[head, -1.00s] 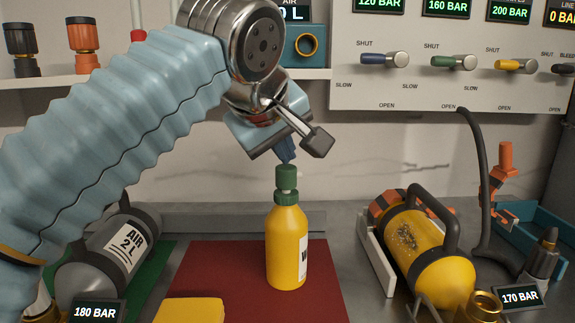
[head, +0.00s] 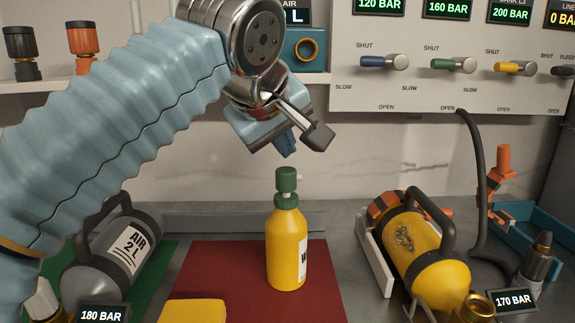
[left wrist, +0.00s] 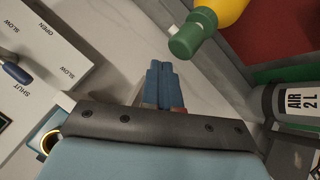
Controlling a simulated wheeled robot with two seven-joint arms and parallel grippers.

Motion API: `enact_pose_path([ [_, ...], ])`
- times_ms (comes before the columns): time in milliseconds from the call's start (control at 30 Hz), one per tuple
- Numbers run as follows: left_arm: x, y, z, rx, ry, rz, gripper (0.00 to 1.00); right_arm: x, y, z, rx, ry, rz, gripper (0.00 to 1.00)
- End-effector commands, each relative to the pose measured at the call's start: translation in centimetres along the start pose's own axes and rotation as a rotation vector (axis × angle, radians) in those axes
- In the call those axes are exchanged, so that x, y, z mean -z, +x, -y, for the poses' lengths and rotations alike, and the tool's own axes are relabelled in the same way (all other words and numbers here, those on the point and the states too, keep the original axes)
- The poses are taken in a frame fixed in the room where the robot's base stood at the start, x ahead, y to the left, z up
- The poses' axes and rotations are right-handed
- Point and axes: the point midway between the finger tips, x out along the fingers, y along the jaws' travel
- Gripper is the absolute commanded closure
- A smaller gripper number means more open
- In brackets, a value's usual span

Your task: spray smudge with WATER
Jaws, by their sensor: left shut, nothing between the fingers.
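The yellow bottle with a green cap (head: 286,245) stands upright on the dark red mat (head: 225,262); only a "W" of its label shows. The bottle also shows at the top of the left wrist view (left wrist: 205,25). My left gripper (head: 287,150) is shut and empty, just above the cap and apart from it. Its blue fingers (left wrist: 162,85) are together in the left wrist view. A dark speckled smudge (head: 405,238) is on the yellow cylinder (head: 440,282) at the right. My right gripper is not in view.
The cylinder lies in a pale cradle (head: 373,257). A grey AIR 2 L cylinder (head: 125,250) lies on a green mat at the left. A yellow block (head: 192,311) is at the red mat's front. A valve panel (head: 450,88) and black hose (head: 481,180) are behind.

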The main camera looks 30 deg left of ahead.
Motion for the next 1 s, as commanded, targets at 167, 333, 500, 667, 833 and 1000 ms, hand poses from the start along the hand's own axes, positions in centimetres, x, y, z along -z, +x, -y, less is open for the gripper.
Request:
enact_pose_path([
  [167,0.5,-0.7,-0.5,-0.001,0.0,-0.001,1.0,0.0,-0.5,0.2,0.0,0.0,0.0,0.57],
  [333,1.6,-2.1,-1.6,-0.002,0.0,0.0,1.0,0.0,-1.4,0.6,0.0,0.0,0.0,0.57],
  [500,2.3,-3.2,-2.6,-0.003,0.007,-0.001,1.0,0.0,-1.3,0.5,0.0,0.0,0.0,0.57],
  [667,3.0,-4.0,-3.0,-0.002,-0.001,0.001,1.0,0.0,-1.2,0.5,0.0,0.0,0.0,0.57],
  [833,3.1,-4.2,-3.0,-0.001,-0.003,-0.001,1.0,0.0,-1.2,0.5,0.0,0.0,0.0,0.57],
  [1000,3.1,-4.2,-3.0,-0.001,-0.002,-0.001,1.0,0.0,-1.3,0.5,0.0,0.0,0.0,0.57],
])
